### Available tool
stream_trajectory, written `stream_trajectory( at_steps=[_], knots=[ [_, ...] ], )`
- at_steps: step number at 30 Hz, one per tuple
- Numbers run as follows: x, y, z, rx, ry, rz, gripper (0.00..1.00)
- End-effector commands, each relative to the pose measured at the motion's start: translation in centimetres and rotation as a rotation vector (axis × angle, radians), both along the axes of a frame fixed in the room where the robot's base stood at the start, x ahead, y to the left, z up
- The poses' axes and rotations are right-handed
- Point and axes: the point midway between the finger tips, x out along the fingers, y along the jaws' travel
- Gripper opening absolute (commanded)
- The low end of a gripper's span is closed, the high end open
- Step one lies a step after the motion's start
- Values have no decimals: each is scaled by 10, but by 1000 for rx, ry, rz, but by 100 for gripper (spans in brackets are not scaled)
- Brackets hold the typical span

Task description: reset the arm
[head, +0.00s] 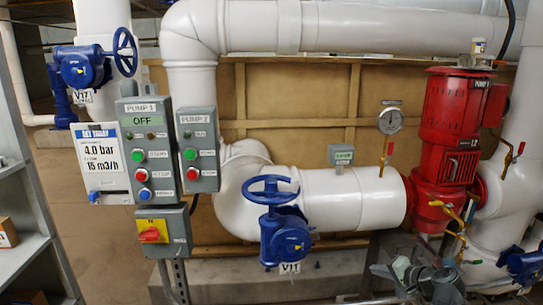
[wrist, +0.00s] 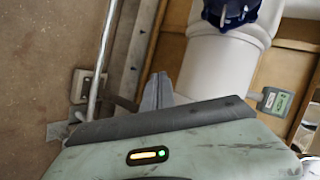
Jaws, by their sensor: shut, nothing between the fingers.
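My gripper (wrist: 157,92) shows in the wrist view as grey fingers close together beyond the pale green wrist housing. It is shut and empty, and it touches nothing that I can make out. In the head view, the grey-green end of my arm shows at the bottom right, in front of the low pipework. It is right of and lower than the blue valve V11 (head: 285,235). The rest of my arm is out of the picture.
A large white pipe (head: 350,200) leads to the red pump (head: 445,140). Pump control boxes (head: 148,150) and a white display panel (head: 98,165) stand at left. A grey shelf (head: 22,240) lines the left edge. The wrist view shows white pipe (wrist: 215,70) and a small grey box (wrist: 272,101).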

Motion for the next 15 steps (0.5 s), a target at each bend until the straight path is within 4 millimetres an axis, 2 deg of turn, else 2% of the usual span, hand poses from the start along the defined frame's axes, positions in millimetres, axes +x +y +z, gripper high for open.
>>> stream_trajectory(
  at_steps=[1, 3, 6, 9, 15],
  knots=[
    [-3, 41, -19, -68, 72, 105, 0],
    [-16, 87, -48, -182, 185, 246, 0],
    [-42, 136, -81, -349, 337, 421, 0],
    [-67, 164, -101, -501, 463, 550, 0],
    [-109, 192, -117, -782, 666, 723, 0]
  ],
)
